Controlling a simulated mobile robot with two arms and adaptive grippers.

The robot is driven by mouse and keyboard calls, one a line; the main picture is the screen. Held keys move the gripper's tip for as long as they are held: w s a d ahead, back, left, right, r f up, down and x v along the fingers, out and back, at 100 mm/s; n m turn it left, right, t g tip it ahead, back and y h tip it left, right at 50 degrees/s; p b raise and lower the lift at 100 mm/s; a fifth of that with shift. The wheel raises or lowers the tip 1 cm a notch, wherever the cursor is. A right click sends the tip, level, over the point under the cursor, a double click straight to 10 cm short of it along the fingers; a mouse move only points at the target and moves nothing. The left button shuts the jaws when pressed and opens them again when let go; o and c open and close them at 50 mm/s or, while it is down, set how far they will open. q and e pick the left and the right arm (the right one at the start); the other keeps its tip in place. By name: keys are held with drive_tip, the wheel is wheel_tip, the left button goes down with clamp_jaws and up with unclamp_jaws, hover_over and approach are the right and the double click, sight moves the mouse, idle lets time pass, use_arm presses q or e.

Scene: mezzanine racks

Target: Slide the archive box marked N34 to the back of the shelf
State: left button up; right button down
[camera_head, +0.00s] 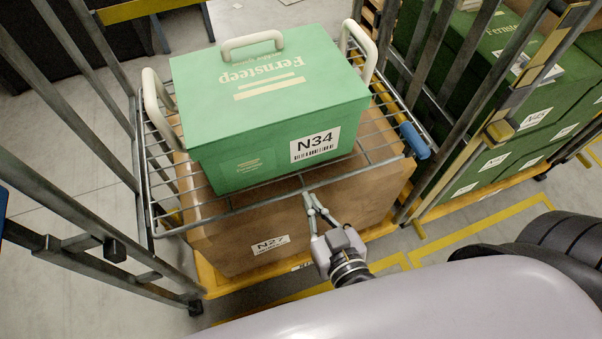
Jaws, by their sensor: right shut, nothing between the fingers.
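The green archive box marked N34 (270,110) stands upright on a wire shelf (225,213) of a rack. Its label faces me and its lid reads Fernsteep. Its front bottom edge lies behind the front wire of the shelf. My right gripper (310,200) is in front of the shelf, below and in front of the box's lower right part. Its fingers are together and empty, with tips near the shelf's front edge. I cannot tell whether the tips touch the wire. My left gripper is not in view.
A brown box marked N27 (300,237) stands under the wire shelf. Grey posts (62,200) flank the shelf. Green boxes (535,105) fill the right rack.

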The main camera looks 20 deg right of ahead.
sight(287, 159)
drive_tip(key=x, duration=1.2)
drive_tip(key=shift+s+f+p, duration=0.1)
drive_tip(key=shift+f+p, duration=0.1)
drive_tip(key=shift+p, duration=0.1)
